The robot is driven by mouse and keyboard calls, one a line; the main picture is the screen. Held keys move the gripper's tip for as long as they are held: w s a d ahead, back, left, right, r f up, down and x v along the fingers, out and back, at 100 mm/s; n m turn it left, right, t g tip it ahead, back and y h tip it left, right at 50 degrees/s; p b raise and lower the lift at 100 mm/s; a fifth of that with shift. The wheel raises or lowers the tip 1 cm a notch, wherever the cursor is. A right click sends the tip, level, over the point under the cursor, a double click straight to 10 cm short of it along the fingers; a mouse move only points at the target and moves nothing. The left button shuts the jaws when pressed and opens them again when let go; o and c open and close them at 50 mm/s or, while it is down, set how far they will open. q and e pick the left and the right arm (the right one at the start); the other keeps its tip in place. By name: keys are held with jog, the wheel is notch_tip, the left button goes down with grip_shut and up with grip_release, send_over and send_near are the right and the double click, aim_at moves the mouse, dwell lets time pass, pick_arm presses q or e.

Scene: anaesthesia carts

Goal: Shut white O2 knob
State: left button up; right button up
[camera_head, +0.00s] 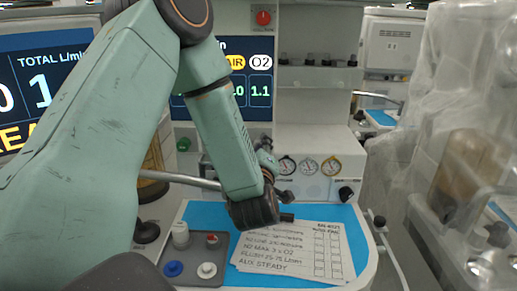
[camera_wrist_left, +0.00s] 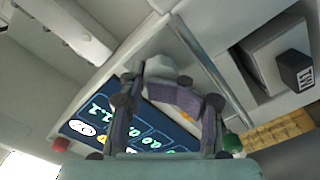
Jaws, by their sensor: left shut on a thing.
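My left arm comes down across the middle of the head view, and its gripper (camera_head: 267,160) is at the front of the anaesthesia cart, left of the round gauges. In the left wrist view the fingers of my left gripper (camera_wrist_left: 162,80) close around a pale grey-white knob (camera_wrist_left: 160,67), which seems to be the white O2 knob. The gripper and arm hide that knob in the head view. The flow screen (camera_head: 262,90) shows a white O2 label above 1.1. My right gripper is not in view.
A green knob (camera_head: 183,144) sits left of my gripper. Below are a blue work surface (camera_head: 352,236) with checklist sheets (camera_head: 300,250) and a grey tray (camera_head: 222,243) of small parts. Several gauges (camera_head: 309,166) are to the right. A plastic-draped cart (camera_head: 455,130) stands far right.

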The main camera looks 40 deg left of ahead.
pick_arm(q)
jog(key=shift+w+d+f, duration=0.2)
jog(key=shift+d, duration=0.1)
grip_shut()
jog(key=shift+s+a, duration=0.1)
jog(key=shift+s, duration=0.05)
jog(key=m+p, duration=0.3)
jog(key=shift+m+p, duration=0.3)
jog(key=shift+m, duration=0.1)
jog(key=shift+m+p, duration=1.65)
jog(key=shift+m, duration=0.35)
